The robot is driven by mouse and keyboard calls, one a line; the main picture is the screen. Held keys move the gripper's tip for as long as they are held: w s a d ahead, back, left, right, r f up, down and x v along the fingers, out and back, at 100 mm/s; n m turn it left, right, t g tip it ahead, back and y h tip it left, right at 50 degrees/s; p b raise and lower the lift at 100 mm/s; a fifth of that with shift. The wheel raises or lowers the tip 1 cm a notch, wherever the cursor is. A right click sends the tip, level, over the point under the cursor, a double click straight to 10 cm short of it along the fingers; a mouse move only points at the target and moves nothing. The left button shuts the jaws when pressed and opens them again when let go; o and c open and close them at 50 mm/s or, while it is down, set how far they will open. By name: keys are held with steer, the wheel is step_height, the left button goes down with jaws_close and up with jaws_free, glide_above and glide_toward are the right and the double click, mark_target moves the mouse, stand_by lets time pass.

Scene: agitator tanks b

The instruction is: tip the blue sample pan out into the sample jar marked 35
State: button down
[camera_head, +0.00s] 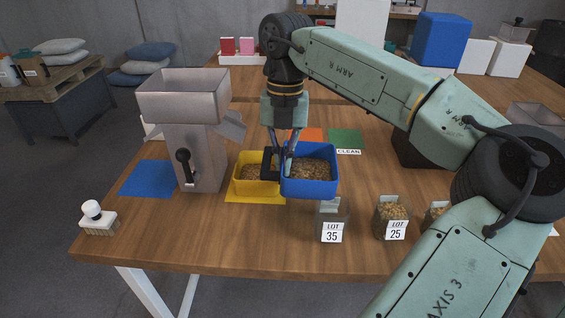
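The blue sample pan (308,188) is level and holds brown grain. It appears raised a little above the table, behind the sample jar marked 35 (341,218) and slightly to its left. My gripper (278,160) points down at the pan's left side and looks shut on its dark handle; the fingertips are partly hidden. The jar stands upright near the table's front edge, with a white LOT 35 label. I see no grain in it, but its inside is hard to make out.
A yellow pan (246,187) with grain sits left of the blue pan. A jar marked 25 (379,217) holds grain, right of jar 35. A grey hopper (205,155), blue mat (149,178) and brush (98,222) are at left. A green CLEAN mat (346,138) lies behind.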

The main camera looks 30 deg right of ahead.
step_height(320, 180, up, 2)
steer(key=shift+s+d+t+b, duration=0.1)
steer(key=shift+s+t+b, duration=0.05)
steer(key=shift+t+b, duration=1.05)
steer(key=shift+r, duration=0.4)
steer(key=shift+t, duration=0.3)
steer(key=shift+s+r+t+y+b, duration=0.2)
steer(key=shift+t+y+b, duration=0.1)
steer(key=shift+b, duration=0.25)
steer(key=shift+r, duration=0.25)
steer(key=shift+s+r+t+b, duration=0.1)
steer(key=shift+t+b, duration=0.4)
steer(key=shift+b, duration=0.15)
steer(key=shift+r, duration=0.3)
